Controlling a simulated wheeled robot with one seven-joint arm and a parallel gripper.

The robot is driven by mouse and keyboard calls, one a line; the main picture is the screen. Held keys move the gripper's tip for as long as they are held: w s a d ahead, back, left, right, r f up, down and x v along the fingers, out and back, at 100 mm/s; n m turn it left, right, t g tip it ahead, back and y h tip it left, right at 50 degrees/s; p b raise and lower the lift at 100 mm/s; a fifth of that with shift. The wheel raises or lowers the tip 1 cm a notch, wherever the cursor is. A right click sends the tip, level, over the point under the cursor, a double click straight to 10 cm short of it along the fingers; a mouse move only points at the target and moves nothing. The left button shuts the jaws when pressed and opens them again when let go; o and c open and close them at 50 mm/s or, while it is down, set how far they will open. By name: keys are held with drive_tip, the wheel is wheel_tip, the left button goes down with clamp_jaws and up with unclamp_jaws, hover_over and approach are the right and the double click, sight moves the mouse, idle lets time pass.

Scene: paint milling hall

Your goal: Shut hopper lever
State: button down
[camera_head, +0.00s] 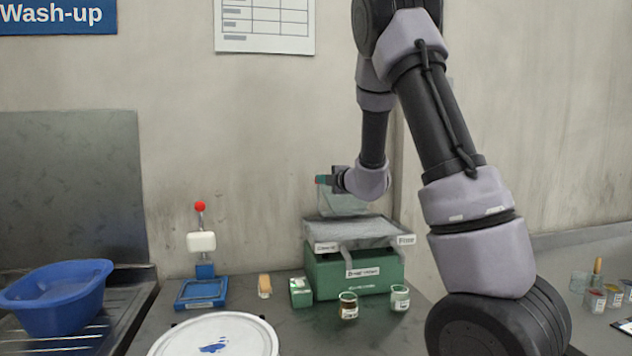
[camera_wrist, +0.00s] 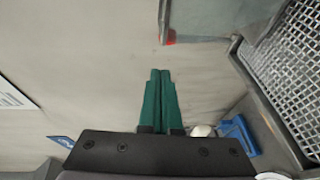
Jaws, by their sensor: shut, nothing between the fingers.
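A clear hopper (camera_head: 345,204) stands over the sloped grey tray (camera_head: 350,230) of a green machine (camera_head: 325,275). In the wrist view the hopper (camera_wrist: 225,20) is at the top. A thin grey bar (camera_wrist: 164,15) runs along its left edge, with a small red patch (camera_wrist: 170,39) at the lower end; I cannot tell whether this is the lever. My gripper (camera_head: 321,180) is by the hopper's upper left. Its green fingers (camera_wrist: 160,73) are together and empty, apart from the red patch.
A metal mesh (camera_wrist: 290,55) lies close on the right in the wrist view. A blue stand (camera_head: 202,291) with a white block and red knob is left of the machine.

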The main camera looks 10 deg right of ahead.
drive_tip(key=v, duration=0.8)
drive_tip(key=shift+a+r, duration=0.25)
drive_tip(key=shift+r, duration=0.05)
